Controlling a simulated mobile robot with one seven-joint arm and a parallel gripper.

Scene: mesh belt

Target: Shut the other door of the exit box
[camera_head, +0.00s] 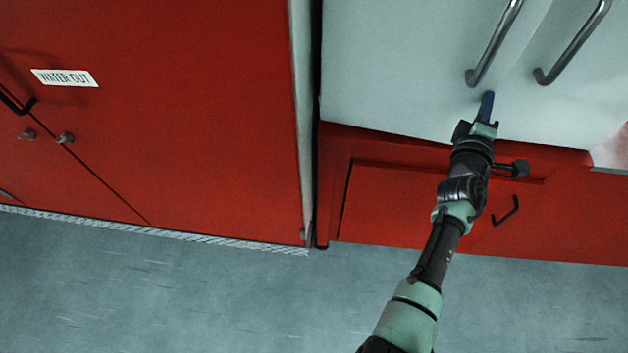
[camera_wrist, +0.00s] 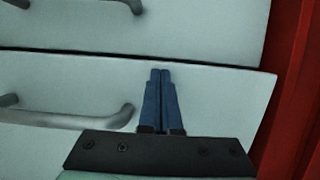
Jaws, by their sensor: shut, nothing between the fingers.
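The exit box shows two pale doors at the upper right of the head view. The left door (camera_head: 400,60) has a steel bar handle (camera_head: 494,45), and the right door (camera_head: 575,105) has another (camera_head: 575,42). In the wrist view the left door (camera_wrist: 225,105) fills the lower part, and the right door (camera_wrist: 205,30) lies above a dark seam. The left door's edge looks slightly offset at the seam; I cannot tell how far it stands out. My gripper (camera_head: 488,97) is shut and empty, its blue fingertips (camera_wrist: 160,72) over the left door near the seam. Contact is unclear.
A red panel below the doors (camera_head: 390,205) carries a dark handle (camera_head: 507,211) and a knob (camera_head: 520,169), close to my arm. A red cabinet (camera_head: 190,110) labelled WATER OUT stands at the left. The grey floor (camera_head: 200,295) in front is clear.

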